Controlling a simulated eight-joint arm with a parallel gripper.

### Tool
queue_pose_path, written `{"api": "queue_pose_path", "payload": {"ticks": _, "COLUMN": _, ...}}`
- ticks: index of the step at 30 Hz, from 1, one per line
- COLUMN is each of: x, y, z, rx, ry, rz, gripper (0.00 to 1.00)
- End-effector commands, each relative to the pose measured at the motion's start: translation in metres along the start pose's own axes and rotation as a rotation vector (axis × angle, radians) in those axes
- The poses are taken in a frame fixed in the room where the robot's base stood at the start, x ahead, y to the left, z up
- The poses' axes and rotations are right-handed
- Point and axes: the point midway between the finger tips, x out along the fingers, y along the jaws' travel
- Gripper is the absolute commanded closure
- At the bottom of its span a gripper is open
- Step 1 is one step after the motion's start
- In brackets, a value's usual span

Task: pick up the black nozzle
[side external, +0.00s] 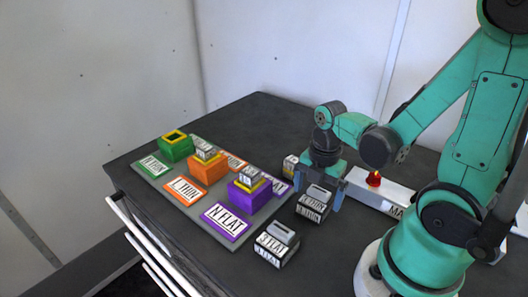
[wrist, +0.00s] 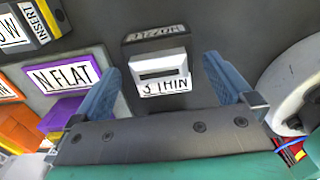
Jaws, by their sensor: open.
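A black nozzle (side external: 312,208) with a pale raised top and a white label stands on the dark table, right of the purple box. In the wrist view the nozzle (wrist: 158,62) reads "3 THIN" and lies between the fingers, a little toward their far ends. My gripper (side external: 322,197) is open and points down over it, one finger on each side, with gaps showing on both sides in the wrist view (wrist: 164,88). A second black nozzle (side external: 276,246) with a similar pale top stands apart, nearer the table's front.
Left is a grey board with green (side external: 175,147), orange (side external: 207,170) and purple (side external: 250,204) boxes; orange and purple have labelled blocks on top. A small yellow-edged block (side external: 290,166) stands behind my gripper. A white bar with a red knob (side external: 374,179) lies to the right.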

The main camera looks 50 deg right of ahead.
Motion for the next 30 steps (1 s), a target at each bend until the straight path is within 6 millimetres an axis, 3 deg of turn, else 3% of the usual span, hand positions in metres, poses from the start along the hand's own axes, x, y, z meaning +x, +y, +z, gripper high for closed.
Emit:
{"api": "queue_pose_path", "payload": {"ticks": 14, "x": 0.0070, "y": -0.0007, "z": -0.0003, "rx": 0.001, "ry": 0.000, "rz": 0.000, "gripper": 0.00}}
{"api": "queue_pose_path", "payload": {"ticks": 21, "x": 0.0069, "y": -0.0006, "z": -0.0003, "rx": 0.001, "ry": 0.000, "rz": 0.000, "gripper": 0.65}}
{"api": "queue_pose_path", "payload": {"ticks": 23, "x": 0.0069, "y": -0.0006, "z": -0.0003, "rx": 0.001, "ry": 0.000, "rz": 0.000, "gripper": 0.80}}
{"api": "queue_pose_path", "payload": {"ticks": 30, "x": 0.0066, "y": -0.0006, "z": -0.0003, "rx": 0.001, "ry": 0.000, "rz": 0.000, "gripper": 0.80}}
